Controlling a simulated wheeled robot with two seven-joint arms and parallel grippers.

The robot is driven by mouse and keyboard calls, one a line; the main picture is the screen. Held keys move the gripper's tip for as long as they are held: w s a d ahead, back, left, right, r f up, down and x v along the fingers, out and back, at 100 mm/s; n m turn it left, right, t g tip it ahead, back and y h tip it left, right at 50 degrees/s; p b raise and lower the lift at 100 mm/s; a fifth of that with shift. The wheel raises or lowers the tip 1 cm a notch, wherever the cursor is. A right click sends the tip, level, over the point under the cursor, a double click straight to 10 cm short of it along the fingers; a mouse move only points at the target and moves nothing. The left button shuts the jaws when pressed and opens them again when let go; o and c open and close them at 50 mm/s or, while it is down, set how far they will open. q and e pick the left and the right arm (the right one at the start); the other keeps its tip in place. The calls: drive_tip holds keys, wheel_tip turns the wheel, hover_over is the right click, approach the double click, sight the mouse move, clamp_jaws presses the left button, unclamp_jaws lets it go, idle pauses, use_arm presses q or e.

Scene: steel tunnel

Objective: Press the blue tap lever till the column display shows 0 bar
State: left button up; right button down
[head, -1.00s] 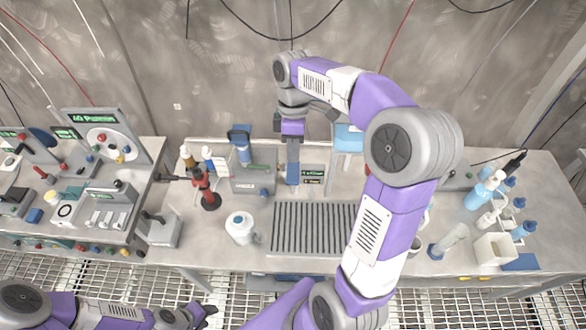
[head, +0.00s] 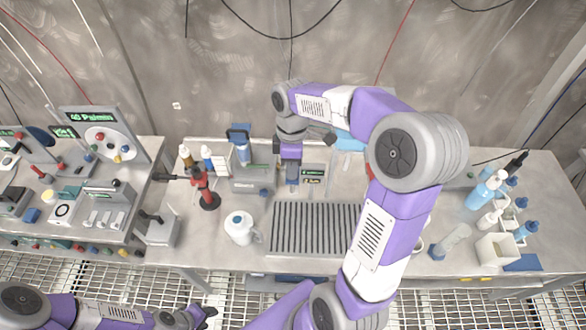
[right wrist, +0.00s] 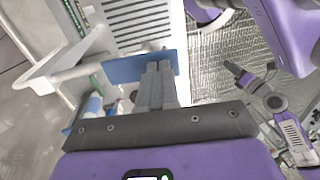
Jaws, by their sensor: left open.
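A blue lever plate (right wrist: 122,70) lies at the fingertips of my right gripper (right wrist: 159,68) in the right wrist view. The two fingers are together with nothing seen between them, and their tips overlap the plate; I cannot tell whether they touch it. In the head view my right gripper (head: 292,180) points down behind the slatted drain, and its fingers largely hide the lever. A small dark display with green text (head: 312,172) stands just right of the gripper; its reading is too small to make out. My left gripper (head: 205,316) is open and empty at the lower left, away from the bench.
A slatted drain grate (head: 312,228) is in front of the gripper. A white jug (head: 239,228) and a red-and-black stand (head: 206,192) are to the left. Blue-capped bottles (head: 487,190) and a white box (head: 496,249) stand at the right.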

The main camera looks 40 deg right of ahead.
drive_tip(key=b, duration=0.1)
drive_tip(key=s+f+t+h+b, duration=0.1)
drive_tip(key=shift+a+f+b, duration=0.15)
drive_tip(key=shift+a+b, duration=0.2)
drive_tip(key=shift+s+f+t, duration=0.1)
drive_tip(key=shift+f+t, duration=0.05)
drive_tip(key=shift+t, duration=0.15)
use_arm(q)
drive_tip(key=f, duration=0.1)
drive_tip(key=s+f, duration=0.1)
drive_tip(key=f, duration=0.1)
drive_tip(key=shift+f, duration=0.15)
use_arm(e)
drive_tip(key=shift+r, duration=0.2)
idle(0.3)
use_arm(q)
drive_tip(key=shift+r+p, duration=0.75)
drive_tip(key=shift+p, duration=0.1)
use_arm(e)
drive_tip(key=shift+r, duration=0.8)
use_arm(q)
drive_tip(key=shift+r, duration=0.1)
use_arm(e)
drive_tip(key=shift+r, duration=0.1)
